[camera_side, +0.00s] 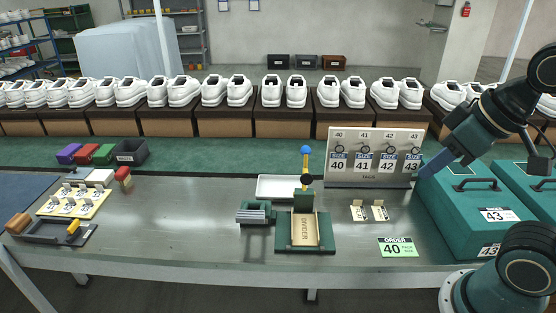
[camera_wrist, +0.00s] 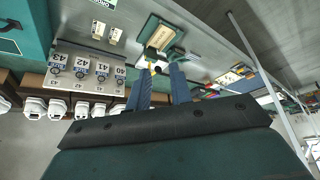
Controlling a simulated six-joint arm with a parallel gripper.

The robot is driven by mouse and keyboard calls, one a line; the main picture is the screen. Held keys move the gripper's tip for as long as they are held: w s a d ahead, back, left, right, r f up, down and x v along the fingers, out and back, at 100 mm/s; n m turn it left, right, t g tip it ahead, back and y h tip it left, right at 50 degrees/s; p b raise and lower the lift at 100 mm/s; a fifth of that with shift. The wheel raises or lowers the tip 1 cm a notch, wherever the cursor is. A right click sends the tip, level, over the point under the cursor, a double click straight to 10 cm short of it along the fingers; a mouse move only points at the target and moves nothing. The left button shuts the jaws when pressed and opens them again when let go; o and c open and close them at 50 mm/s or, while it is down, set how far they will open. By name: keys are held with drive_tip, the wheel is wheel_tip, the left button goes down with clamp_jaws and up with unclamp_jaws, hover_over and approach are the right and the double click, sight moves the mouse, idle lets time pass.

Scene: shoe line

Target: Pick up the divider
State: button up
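The divider (camera_side: 305,229) is a flat beige piece with its name printed on it. It lies in a dark green holder (camera_side: 325,245) on the metal table, in front of a post with a yellow lever and a blue ball. In the wrist view the divider (camera_wrist: 163,36) appears small, beyond my fingertips. My gripper (camera_side: 428,170) is up at the right, beside the tag rack and above the teal boxes, well away from the divider. In the wrist view its two blue fingers (camera_wrist: 161,70) stand apart with nothing between them.
A tag rack (camera_side: 368,155) stands right of the holder, and a white tray (camera_side: 285,187) lies behind it. A grey stacked piece (camera_side: 253,214) is at its left. Teal boxes (camera_side: 465,200) with handles fill the right. The table's left middle is clear.

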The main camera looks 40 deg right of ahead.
drive_tip(key=shift+o, duration=0.3)
drive_tip(key=shift+w, duration=0.1)
drive_tip(key=w+d+f+m+g, duration=0.1)
drive_tip(key=w+f+m+g, duration=0.3)
drive_tip(key=w, duration=1)
drive_tip(key=w+d+f+m, duration=0.1)
drive_tip(key=w+f+m, duration=0.1)
drive_tip(key=w+f, duration=0.3)
drive_tip(key=w+d+f+m+g, duration=0.1)
drive_tip(key=w+f+m, duration=0.2)
drive_tip(key=f, duration=0.9)
drive_tip(key=w, duration=0.2)
drive_tip(key=shift+w+g, duration=0.3)
drive_tip(key=shift+w, duration=0.1)
hover_over(317, 227)
drive_tip(key=shift+f, duration=4.25)
drive_tip(key=shift+f, duration=0.1)
